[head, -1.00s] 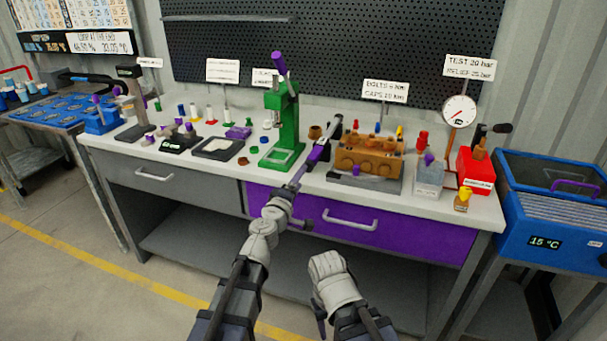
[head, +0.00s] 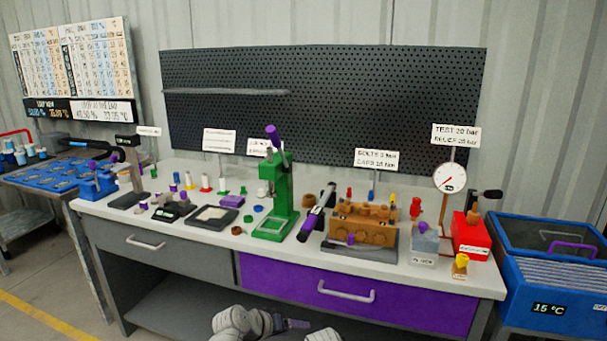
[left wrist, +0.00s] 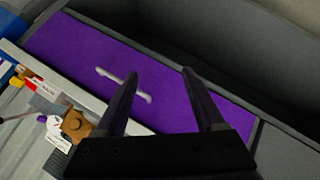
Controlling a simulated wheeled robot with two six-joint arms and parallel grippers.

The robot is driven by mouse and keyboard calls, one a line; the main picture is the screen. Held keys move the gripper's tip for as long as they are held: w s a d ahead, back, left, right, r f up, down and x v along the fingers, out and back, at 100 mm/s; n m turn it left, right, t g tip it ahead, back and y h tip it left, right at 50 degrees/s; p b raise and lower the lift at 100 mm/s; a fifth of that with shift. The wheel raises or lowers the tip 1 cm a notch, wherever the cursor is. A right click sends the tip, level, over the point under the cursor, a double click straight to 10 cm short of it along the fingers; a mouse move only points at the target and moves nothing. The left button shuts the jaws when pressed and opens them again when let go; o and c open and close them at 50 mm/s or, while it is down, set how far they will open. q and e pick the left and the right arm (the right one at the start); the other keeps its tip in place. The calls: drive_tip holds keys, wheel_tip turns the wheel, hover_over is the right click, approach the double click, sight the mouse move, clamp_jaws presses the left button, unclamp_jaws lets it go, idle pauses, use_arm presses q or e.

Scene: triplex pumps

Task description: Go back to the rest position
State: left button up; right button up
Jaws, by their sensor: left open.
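My left gripper (head: 291,324) is low at the bottom edge of the head view, in front of the bench and below its top. In the left wrist view its two dark fingers (left wrist: 160,76) are spread with nothing between them, facing the purple drawer front (left wrist: 75,50). A pale part of my right arm shows at the bottom edge of the head view; its gripper is out of sight. A black and purple tool (head: 316,212) lies on the bench beside the brown pump block (head: 361,224), apart from my grippers.
The bench (head: 205,242) carries a green press (head: 277,195), a pressure gauge (head: 450,178), a red box (head: 469,236) and several small parts. A purple drawer (head: 290,283) with a handle is below. A blue cooler (head: 580,315) stands right, a blue tray table (head: 50,178) left.

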use_arm(q)
drive_tip(key=s+a+f+g+y, duration=0.65)
drive_tip(key=s+a, duration=0.55)
drive_tip(key=a, duration=0.2)
drive_tip(key=s+d+r+m+p, duration=0.2)
drive_tip(key=d+r+p, duration=0.3)
drive_tip(key=r+p, duration=0.4)
drive_tip(key=s+d+r+m+y+p, duration=0.1)
drive_tip(key=s+d+r+m+p, duration=0.1)
drive_tip(key=d+r+p, duration=0.4)
wheel_tip(320, 180, up, 4)
drive_tip(key=s+p, duration=0.1)
drive_tip(key=p, duration=0.3)
drive_tip(key=shift+s+f, duration=0.25)
drive_tip(key=shift+s, duration=0.05)
drive_tip(key=shift+d+g+y, duration=0.1)
drive_tip(key=shift+g+y, duration=0.15)
